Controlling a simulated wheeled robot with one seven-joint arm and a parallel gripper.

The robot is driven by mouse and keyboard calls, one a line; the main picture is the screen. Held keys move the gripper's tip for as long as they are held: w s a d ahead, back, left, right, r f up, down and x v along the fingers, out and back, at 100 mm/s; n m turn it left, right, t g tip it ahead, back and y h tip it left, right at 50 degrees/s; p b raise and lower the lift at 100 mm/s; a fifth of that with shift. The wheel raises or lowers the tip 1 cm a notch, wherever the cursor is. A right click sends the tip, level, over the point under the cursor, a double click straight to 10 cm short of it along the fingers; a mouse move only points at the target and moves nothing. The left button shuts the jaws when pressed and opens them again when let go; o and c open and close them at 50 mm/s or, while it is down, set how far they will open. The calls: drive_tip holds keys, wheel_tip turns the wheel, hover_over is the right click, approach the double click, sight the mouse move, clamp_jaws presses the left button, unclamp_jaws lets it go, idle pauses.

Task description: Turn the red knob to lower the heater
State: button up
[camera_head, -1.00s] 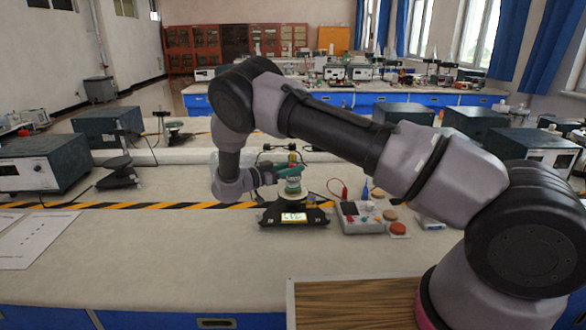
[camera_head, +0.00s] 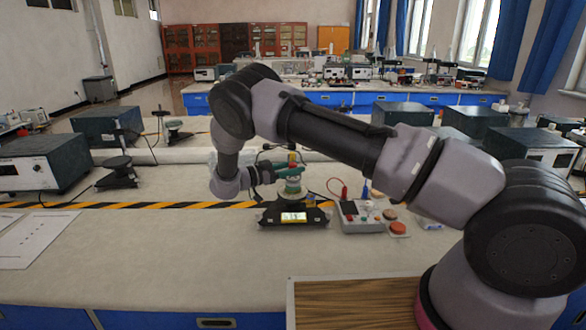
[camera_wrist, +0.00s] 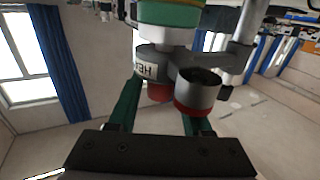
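A heater unit stands on a black stand with a lit yellow display (camera_head: 293,217) near the middle of the bench. In the wrist view, which looks upside down, its grey block (camera_wrist: 150,62) bears a partly readable label starting "HEA". A red knob (camera_wrist: 160,92) sits against that block. Beside it, a grey cylinder (camera_wrist: 200,88) with a red band covers part of the right finger. My gripper (camera_wrist: 161,102) has its green fingers spread on either side of the red knob, with a visible gap on the left. Contact on the right is hidden.
A control box (camera_head: 360,216) with red and blue leads and a red-orange button (camera_head: 398,228) stand right of the stand. A striped yellow-black line (camera_head: 165,205) crosses the bench.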

drive_tip(key=v, duration=1)
drive_tip(key=shift+a, duration=0.4)
drive_tip(key=shift+s, duration=0.1)
